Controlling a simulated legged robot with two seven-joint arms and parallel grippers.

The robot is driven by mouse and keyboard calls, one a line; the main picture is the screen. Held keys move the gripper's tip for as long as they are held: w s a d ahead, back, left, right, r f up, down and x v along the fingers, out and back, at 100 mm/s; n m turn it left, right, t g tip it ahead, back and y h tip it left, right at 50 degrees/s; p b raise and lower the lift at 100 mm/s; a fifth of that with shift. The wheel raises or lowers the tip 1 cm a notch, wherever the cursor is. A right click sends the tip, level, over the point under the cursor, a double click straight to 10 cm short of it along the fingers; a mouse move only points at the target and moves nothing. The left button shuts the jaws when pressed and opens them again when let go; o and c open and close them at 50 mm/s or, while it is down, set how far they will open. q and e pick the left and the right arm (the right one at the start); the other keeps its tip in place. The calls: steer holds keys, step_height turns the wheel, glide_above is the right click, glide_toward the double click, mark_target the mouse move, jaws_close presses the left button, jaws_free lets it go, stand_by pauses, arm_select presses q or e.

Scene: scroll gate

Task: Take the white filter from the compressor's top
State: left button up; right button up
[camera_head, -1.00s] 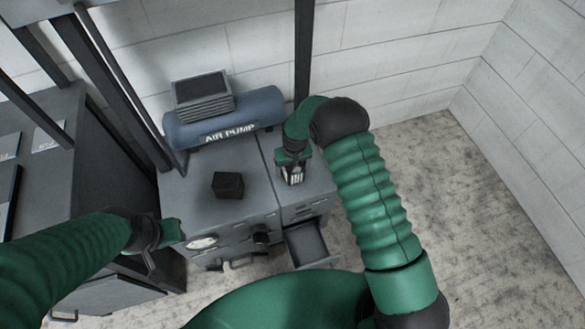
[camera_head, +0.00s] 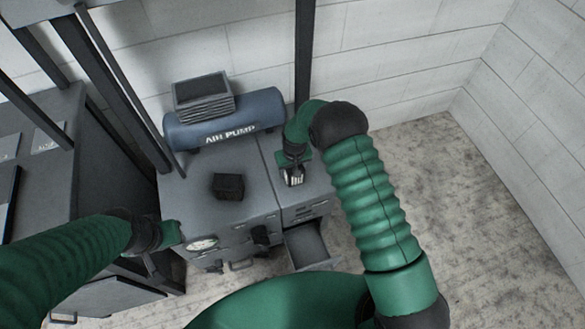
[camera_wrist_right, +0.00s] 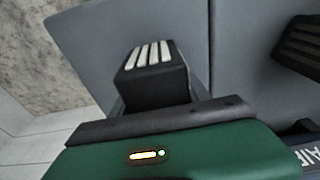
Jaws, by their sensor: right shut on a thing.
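The white filter (camera_head: 293,179) is a small black block with white ribs on its top, on the right part of the compressor's grey top (camera_head: 205,168). In the right wrist view the filter (camera_wrist_right: 150,72) sits just ahead of the green gripper body. My right gripper (camera_head: 291,172) is shut on the filter from above; its fingertips are mostly hidden. I cannot tell whether the filter touches the top or is slightly raised. My left gripper (camera_head: 172,234) is by the compressor's front left edge, away from the filter; its jaws are unclear.
A blue air pump tank (camera_head: 225,120) with a ribbed block on it lies along the back. A dark cube (camera_head: 228,186) stands on the top, left of the filter. An open drawer (camera_head: 306,246) juts out at the front. A dark post (camera_head: 303,50) rises behind.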

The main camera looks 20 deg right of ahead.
steer(key=shift+c, duration=0.9)
steer(key=shift+r, duration=0.15)
